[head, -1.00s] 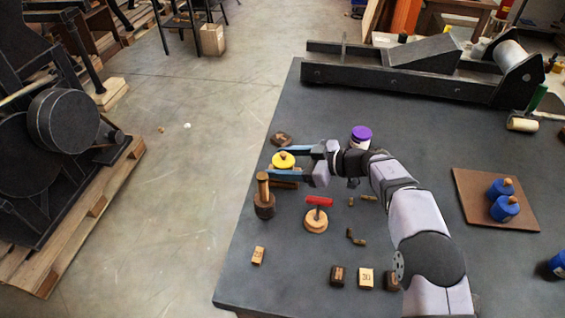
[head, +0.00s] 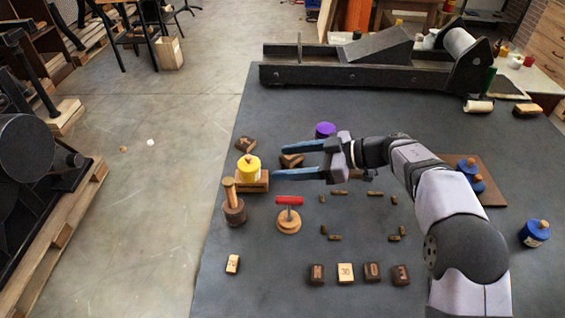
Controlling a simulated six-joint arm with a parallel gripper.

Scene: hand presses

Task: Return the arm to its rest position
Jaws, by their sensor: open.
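My gripper (head: 285,161) is open and empty in the head view, its two blue fingers pointing left over the dark table. A yellow jar with a wooden knob (head: 248,168) stands on a small wooden block (head: 254,183) to the left of the fingertips, apart from them. My arm reaches in from the lower right. A purple-topped jar (head: 325,130) stands behind my gripper, partly hidden by it.
A wooden-handled tool (head: 233,205) and a red-handled stamp (head: 289,214) stand in front of the gripper. A black press (head: 371,68) spans the back. Letter blocks (head: 346,273) lie along the front.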

